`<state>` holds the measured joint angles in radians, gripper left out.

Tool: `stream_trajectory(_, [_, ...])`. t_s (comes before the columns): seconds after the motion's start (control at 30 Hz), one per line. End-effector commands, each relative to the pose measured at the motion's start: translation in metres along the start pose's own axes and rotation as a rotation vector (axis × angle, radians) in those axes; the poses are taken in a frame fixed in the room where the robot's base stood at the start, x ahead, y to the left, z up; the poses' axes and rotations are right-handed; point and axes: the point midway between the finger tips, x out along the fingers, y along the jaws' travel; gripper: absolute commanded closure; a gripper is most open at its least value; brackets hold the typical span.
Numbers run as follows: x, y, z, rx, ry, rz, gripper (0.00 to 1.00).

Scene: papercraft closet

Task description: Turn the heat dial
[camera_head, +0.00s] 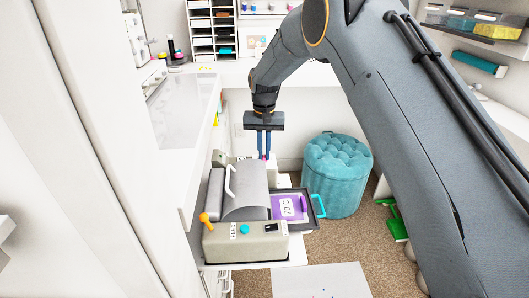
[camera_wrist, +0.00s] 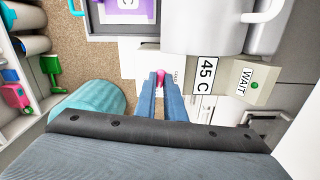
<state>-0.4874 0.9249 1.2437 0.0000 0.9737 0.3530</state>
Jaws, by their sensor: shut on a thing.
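The heat dial appears to be the small pink knob (camera_wrist: 160,74) on the far end of the grey machine (camera_head: 245,195). My gripper (camera_wrist: 161,82) points down with its blue fingers shut on the pink knob. In the head view my gripper (camera_head: 264,156) is behind the machine, and only a speck of pink shows at its tips. Small lettering stands beside the knob in the wrist view. A sign "45 C" (camera_wrist: 205,76) and a panel marked "WAIT" (camera_wrist: 246,80) with a green dot are to its right. The fingers hide part of the knob.
A purple "70 C" card (camera_head: 289,207) lies in a dark tray (camera_head: 312,220) with a cyan handle at the machine's right side. An orange-tipped lever (camera_head: 206,218) is at its near left. A teal tufted stool (camera_head: 337,175) stands to the right. A white counter (camera_head: 185,115) is at left.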

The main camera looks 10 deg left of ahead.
Motion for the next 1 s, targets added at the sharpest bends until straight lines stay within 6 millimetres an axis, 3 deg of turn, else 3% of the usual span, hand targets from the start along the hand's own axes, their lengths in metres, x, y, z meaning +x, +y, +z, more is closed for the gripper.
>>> stream_trajectory(0.63, [-0.0021, -0.0005, -0.0019, 0.054, 0.006, -0.002, 1.0])
stream_trajectory(0.67, [-0.0022, -0.0005, -0.0019, 0.054, 0.006, -0.002, 0.89])
stream_trajectory(0.77, [-0.0019, -0.0004, -0.0016, 0.054, 0.005, -0.002, 0.72])
stream_trajectory(1.0, [-0.0008, -0.0004, -0.0007, 0.053, 0.002, -0.001, 0.72])
